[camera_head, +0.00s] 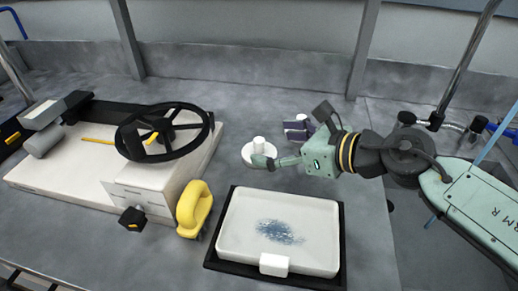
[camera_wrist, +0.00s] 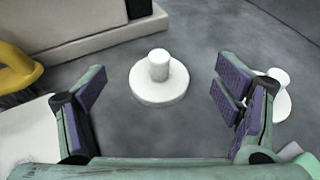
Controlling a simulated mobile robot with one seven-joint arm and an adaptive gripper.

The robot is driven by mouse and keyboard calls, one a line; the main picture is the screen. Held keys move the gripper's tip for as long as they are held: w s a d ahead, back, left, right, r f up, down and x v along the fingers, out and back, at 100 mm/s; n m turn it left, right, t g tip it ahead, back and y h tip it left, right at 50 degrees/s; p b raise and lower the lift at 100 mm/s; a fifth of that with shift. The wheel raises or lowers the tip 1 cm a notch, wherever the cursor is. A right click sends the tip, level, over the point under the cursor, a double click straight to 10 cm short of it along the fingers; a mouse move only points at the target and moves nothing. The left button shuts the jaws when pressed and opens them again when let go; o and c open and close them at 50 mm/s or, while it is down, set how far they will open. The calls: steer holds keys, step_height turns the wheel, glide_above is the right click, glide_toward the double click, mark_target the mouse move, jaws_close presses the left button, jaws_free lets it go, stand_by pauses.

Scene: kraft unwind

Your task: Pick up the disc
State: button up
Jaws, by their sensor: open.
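A white disc (camera_head: 250,156) with a short upright knob lies flat on the grey bench. It also shows in the wrist view (camera_wrist: 160,90), centred ahead of my gripper (camera_wrist: 161,78) and between the lines of its two fingers. The fingers are spread wide with purple pads, and nothing is between them; clear bench shows on both sides of the disc. In the head view my gripper (camera_head: 281,146) reaches in from the right, and one finger overlaps the disc's near edge. I cannot tell if it touches.
A second white knobbed piece (camera_wrist: 281,100) is partly hidden behind the right finger. A white tray (camera_head: 240,240) with a blue smudge stands in front. A yellow curved object (camera_head: 194,208) and a white machine with a black handwheel (camera_head: 165,131) stand left.

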mark_target(263, 145)
steer(key=p+x, duration=0.1)
steer(key=x, duration=0.4)
steer(key=shift+s+d+f+p, duration=0.1)
steer(key=shift+s+f+p, duration=0.1)
steer(key=shift+p, duration=0.15)
steer(key=shift+c, duration=0.5)
steer(key=c, duration=1.8)
